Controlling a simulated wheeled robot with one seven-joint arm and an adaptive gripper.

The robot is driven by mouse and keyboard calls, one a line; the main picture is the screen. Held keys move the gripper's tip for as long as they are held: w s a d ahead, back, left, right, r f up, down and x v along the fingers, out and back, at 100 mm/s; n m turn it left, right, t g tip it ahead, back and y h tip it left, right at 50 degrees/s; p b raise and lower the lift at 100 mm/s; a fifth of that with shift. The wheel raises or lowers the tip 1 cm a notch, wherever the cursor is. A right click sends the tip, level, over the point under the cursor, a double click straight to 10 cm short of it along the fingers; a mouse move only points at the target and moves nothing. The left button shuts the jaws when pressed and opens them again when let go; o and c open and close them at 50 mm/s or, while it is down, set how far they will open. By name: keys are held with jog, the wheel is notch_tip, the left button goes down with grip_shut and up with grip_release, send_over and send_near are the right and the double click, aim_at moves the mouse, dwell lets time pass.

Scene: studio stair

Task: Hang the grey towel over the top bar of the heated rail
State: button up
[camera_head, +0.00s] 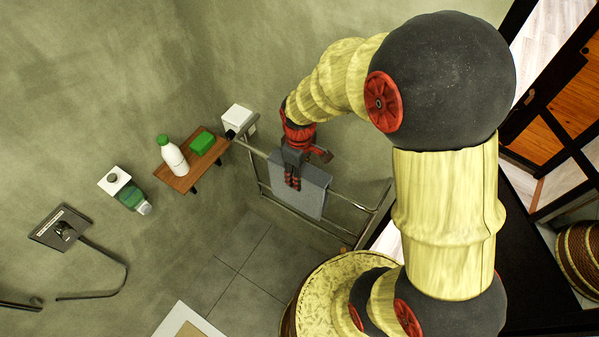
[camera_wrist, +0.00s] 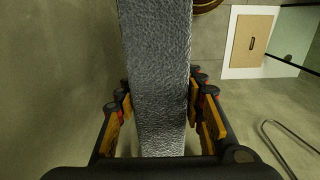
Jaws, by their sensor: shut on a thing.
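The grey towel (camera_head: 312,196) hangs flat at the heated rail (camera_head: 355,203) in the head view. It covers the middle of the rail's top bar; I cannot tell whether it lies over that bar or only in front of it. My gripper (camera_head: 292,180) is at the towel's upper left part, pointing down. In the wrist view the towel (camera_wrist: 160,75) runs as a broad grey strip between the fingers of my gripper (camera_wrist: 162,108), which is shut on it. The rail's top bar is not clear in the wrist view.
A wooden shelf (camera_head: 178,181) left of the rail carries a white bottle (camera_head: 173,157) and a green block (camera_head: 202,142). A white box (camera_head: 237,118) is on the wall by the rail's left end. A round yellowish stool-like object (camera_head: 325,290) stands below. A metal grab bar (camera_head: 100,295) is at left.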

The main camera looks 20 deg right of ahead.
jog(key=shift+f, duration=0.4)
jog(key=o, duration=1.3)
jog(key=shift+o, duration=0.5)
notch_tip(320, 180, up, 12)
jog(key=shift+r, duration=0.1)
